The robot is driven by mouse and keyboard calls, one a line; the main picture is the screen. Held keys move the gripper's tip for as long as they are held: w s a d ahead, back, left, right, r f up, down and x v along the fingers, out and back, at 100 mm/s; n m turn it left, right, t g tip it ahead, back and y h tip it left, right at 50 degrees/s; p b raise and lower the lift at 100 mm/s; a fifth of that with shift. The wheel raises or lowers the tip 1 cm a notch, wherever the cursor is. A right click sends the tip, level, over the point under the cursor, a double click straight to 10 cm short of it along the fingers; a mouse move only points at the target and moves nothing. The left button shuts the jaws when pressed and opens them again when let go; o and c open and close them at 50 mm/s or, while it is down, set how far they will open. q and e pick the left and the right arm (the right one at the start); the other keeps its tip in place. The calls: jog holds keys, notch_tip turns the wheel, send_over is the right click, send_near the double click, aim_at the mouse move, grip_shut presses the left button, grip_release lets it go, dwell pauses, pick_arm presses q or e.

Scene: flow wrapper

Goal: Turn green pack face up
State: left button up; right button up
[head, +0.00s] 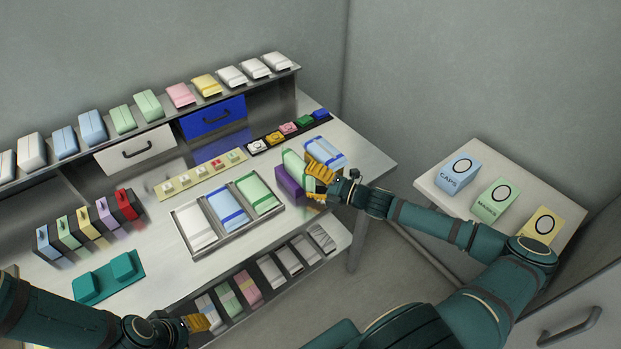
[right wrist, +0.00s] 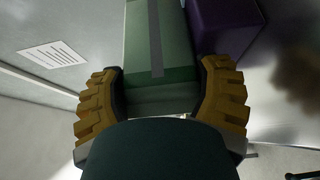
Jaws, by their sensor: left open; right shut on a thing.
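A green pack (head: 295,166) is at the right end of the table, tilted beside a purple block (head: 288,184). My right gripper (head: 318,177) is shut on this green pack. In the right wrist view the green pack (right wrist: 160,55) sits between the two yellow fingers (right wrist: 160,92), with a darker stripe along its visible face. Another green pack (head: 256,192) lies in the right compartment of the tray (head: 193,256), beside a blue-striped pack and a white pack. My left gripper (head: 203,322) is open and empty near the front lower edge.
A blue-and-white pack (head: 325,152) lies just behind my right gripper. The purple block also shows in the right wrist view (right wrist: 225,25). A teal fixture (head: 108,277) stands at the front left. Packs line the back shelf, and a lower shelf (head: 340,246) holds more.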

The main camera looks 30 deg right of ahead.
jog(key=o, duration=1.2)
jog(key=shift+f, duration=0.1)
jog(key=shift+o, duration=0.2)
jog(key=shift+s+d+p, duration=0.2)
jog(key=shift+s+p, duration=1.55)
jog(key=shift+s, duration=0.5)
jog(key=shift+s+p, duration=0.7)
jog(key=shift+s, duration=0.55)
